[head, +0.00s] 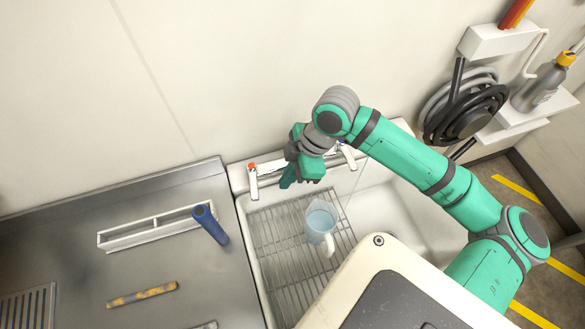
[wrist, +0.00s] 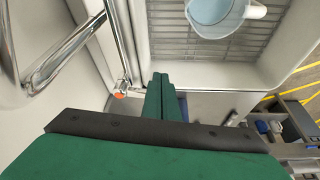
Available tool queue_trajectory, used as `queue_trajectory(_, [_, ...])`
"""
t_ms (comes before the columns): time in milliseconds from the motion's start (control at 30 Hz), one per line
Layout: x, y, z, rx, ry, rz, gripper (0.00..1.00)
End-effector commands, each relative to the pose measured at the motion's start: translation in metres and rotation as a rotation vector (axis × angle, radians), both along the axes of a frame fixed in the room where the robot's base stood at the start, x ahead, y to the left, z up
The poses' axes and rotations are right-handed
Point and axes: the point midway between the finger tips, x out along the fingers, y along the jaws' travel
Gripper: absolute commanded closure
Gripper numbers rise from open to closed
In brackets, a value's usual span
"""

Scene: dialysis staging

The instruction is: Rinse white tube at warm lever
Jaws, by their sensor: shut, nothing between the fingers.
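My gripper (head: 287,182) is over the back of the sink, between the two levers; its fingers also show in the wrist view (wrist: 161,95), closed together and empty. The lever with a red cap (head: 253,182) is at the sink's back left, apart from and left of my gripper; its red end shows in the wrist view (wrist: 120,92). A second lever (head: 347,156) is right of my gripper, partly hidden by the arm. A clear jug of bluish water (head: 321,222) stands on the sink's wire rack (head: 278,231). I cannot make out a white tube in either view.
On the steel counter (head: 60,262) left of the sink are a long white holder (head: 150,232), a blue tube (head: 211,225) leaning at its right end, and a yellow-grey stick (head: 142,294). A chrome spout (wrist: 68,52) is close by in the wrist view.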

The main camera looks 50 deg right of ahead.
Motion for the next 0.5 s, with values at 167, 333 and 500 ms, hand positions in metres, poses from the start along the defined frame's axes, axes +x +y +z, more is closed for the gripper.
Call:
queue_trajectory(167, [0.010, 0.012, -0.027, 0.001, -0.001, 0.003, 1.00])
queue_trajectory(333, [0.025, 0.029, -0.026, 0.001, -0.001, 0.003, 1.00])
queue_trajectory(500, [0.032, 0.036, -0.025, -0.001, -0.001, 0.001, 1.00])
